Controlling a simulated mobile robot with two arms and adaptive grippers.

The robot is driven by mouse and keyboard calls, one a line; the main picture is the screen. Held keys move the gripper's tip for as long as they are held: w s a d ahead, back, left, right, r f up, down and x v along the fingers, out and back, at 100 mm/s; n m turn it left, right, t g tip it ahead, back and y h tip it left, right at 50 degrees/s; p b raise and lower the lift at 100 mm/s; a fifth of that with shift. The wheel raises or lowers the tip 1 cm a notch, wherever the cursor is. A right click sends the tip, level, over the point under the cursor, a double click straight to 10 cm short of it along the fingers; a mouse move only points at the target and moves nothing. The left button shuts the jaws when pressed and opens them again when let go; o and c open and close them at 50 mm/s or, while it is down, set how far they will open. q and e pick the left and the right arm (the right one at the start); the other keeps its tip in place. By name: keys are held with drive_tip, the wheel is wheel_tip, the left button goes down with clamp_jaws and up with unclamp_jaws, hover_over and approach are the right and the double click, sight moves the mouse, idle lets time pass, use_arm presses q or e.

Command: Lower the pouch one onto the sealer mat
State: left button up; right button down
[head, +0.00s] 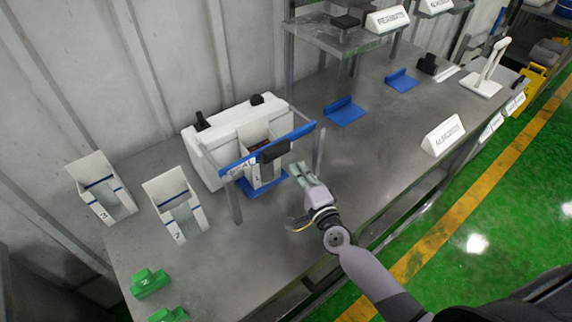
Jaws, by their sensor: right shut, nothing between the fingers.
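The pouch one (256,172), white with a "1" on its front, stands upright at the front of the white sealer (208,160). Its base appears to rest on the blue sealer mat (273,182), though the contact is too small to be sure. My right gripper (299,170) is shut and empty, just right of the pouch and mat, apparently apart from the pouch. My left gripper is out of view.
Two white pouches, one (178,204) nearer and one (101,187) farther left, stand on the grey table (235,265). Green blocks (150,283) lie at the front left. Blue trays (345,112) and a white sign (443,137) are to the right. A shelf (335,37) stands behind.

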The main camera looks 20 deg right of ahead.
drive_tip(key=w+a, duration=0.2)
drive_tip(key=a, duration=0.1)
drive_tip(key=shift+w+p, duration=0.2)
drive_tip(key=shift+p, duration=0.15)
drive_tip(key=shift+w+a, duration=0.55)
drive_tip(key=shift+a, duration=0.15)
drive_tip(key=shift+d, duration=0.15)
